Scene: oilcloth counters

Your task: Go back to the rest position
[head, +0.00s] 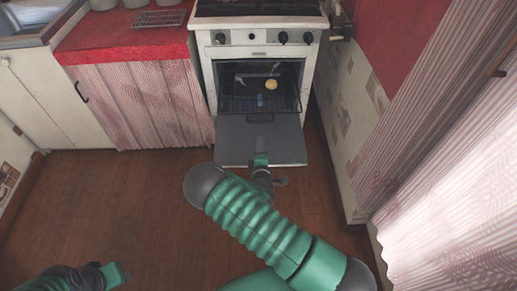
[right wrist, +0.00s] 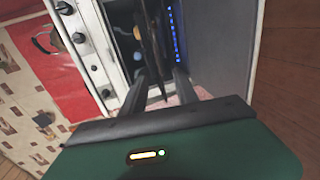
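My right gripper (head: 260,146) is over the lowered oven door (head: 232,142), in front of the oven opening. In the right wrist view its two dark fingers (right wrist: 160,78) stand apart, with a dark narrow thing visible between and beyond them; no hold on it shows. My left gripper (head: 116,275) is low at the left edge of the head view, above the floor; its fingers are too small to read. The white oven (head: 212,62) is open. Inside is a dark pan or rack (head: 240,103) with a round yellow item (head: 271,85) at its back right.
A red-covered counter (head: 120,38) with a wire rack (head: 158,18) stands left of the oven, a pink striped curtain (head: 145,105) below it. A tiled wall (head: 350,125) is close on the right. The wooden floor (head: 120,195) is clear at the left.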

